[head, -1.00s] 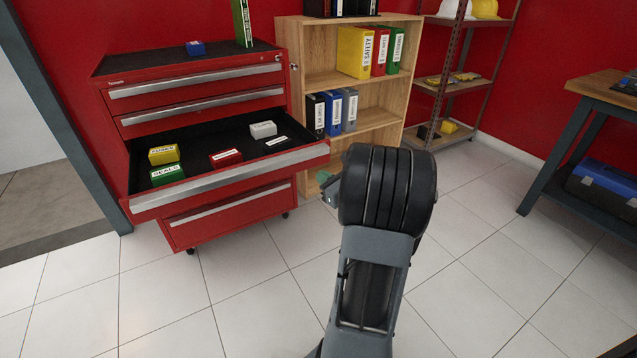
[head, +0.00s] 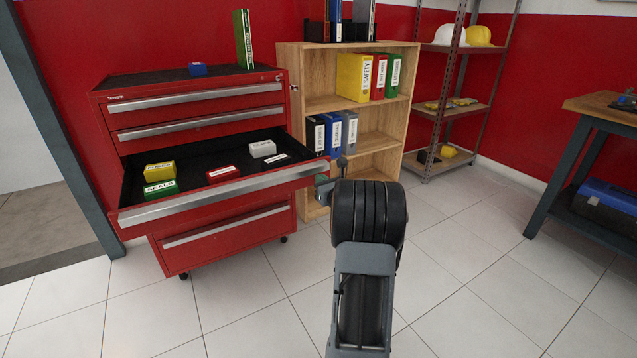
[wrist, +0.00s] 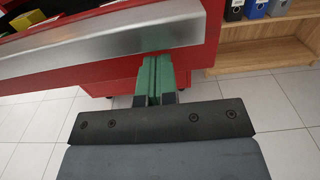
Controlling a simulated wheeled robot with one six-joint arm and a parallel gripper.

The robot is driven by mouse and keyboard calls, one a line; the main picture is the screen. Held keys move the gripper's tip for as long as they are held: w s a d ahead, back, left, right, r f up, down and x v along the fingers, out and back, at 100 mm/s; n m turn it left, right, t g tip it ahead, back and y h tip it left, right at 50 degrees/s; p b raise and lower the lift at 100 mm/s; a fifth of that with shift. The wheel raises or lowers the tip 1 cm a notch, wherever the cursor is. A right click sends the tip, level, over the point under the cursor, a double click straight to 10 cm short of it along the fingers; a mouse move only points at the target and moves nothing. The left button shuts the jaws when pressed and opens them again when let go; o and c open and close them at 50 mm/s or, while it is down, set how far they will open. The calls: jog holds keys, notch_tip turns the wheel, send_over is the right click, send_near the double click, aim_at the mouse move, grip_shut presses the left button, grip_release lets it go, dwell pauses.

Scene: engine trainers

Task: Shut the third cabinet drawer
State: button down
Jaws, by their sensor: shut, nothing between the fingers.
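The red cabinet (head: 210,244) stands at the left in the head view. Its third drawer (head: 222,194) from the top is pulled out, with a silver handle strip along its front edge. Several small labelled boxes lie inside it. In the wrist view the drawer front (wrist: 110,45) crosses the top of the picture. My gripper (wrist: 154,62) has green fingers, which are shut and empty, with their tips at the lower edge of the silver strip. I cannot tell whether they touch it. In the head view my arm partly hides the gripper near the drawer's right end.
A wooden shelf (head: 349,108) with binders stands right of the cabinet. A metal rack (head: 460,75) and a workbench (head: 598,112) are further right. The tiled floor (head: 480,290) in front is clear.

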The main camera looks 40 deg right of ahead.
jog(key=shift+w+d, duration=0.15)
jog(key=shift+w, duration=0.8)
